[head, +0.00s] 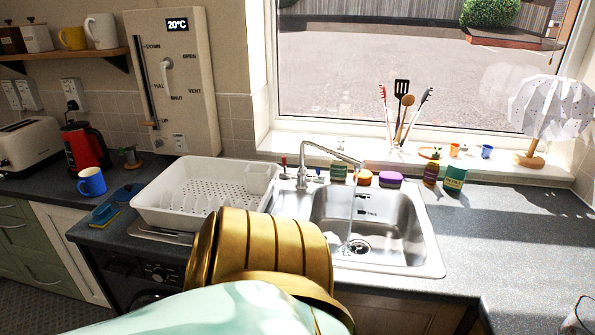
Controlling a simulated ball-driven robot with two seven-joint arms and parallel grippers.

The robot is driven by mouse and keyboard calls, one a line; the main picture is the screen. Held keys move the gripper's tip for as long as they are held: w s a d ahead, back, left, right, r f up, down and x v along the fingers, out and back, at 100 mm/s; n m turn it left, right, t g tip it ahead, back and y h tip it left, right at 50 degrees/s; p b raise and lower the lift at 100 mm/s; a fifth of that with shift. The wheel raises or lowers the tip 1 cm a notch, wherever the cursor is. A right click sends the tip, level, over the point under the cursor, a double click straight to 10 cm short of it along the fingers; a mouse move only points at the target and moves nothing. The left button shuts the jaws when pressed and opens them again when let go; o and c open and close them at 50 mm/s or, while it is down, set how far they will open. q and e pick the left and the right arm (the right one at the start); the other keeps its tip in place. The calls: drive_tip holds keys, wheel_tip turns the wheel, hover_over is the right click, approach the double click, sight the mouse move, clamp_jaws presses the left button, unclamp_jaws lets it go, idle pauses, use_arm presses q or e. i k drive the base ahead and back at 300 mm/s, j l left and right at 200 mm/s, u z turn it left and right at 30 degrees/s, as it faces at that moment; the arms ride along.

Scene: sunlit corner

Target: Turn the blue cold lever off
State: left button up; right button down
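The chrome tap (303,172) stands behind the sink, with its spout reaching out to the right over the basin. A small red-marked lever (284,161) is on the tap's left side. A small lever (319,174) is on its right side; its blue colour and exact angle are too small to tell. A thin stream of water (350,215) falls from the spout into the steel sink (398,232). A large gold and mint part of my own arm fills the bottom middle and covers the sink's front left. No fingertips of either gripper show.
A white dish rack (158,205) stands left of the tap. Tubs, sponges and a green pot (454,180) line the back of the sink.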

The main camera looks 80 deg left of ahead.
sight(319, 178)
drive_tip(key=u, duration=0.4)
drive_tip(key=k+j+u, duration=0.1)
drive_tip(key=u, duration=0.3)
drive_tip(key=j+u, duration=0.1)
drive_tip(key=u, duration=0.7)
drive_tip(key=k+j, duration=0.05)
drive_tip(key=j, duration=0.05)
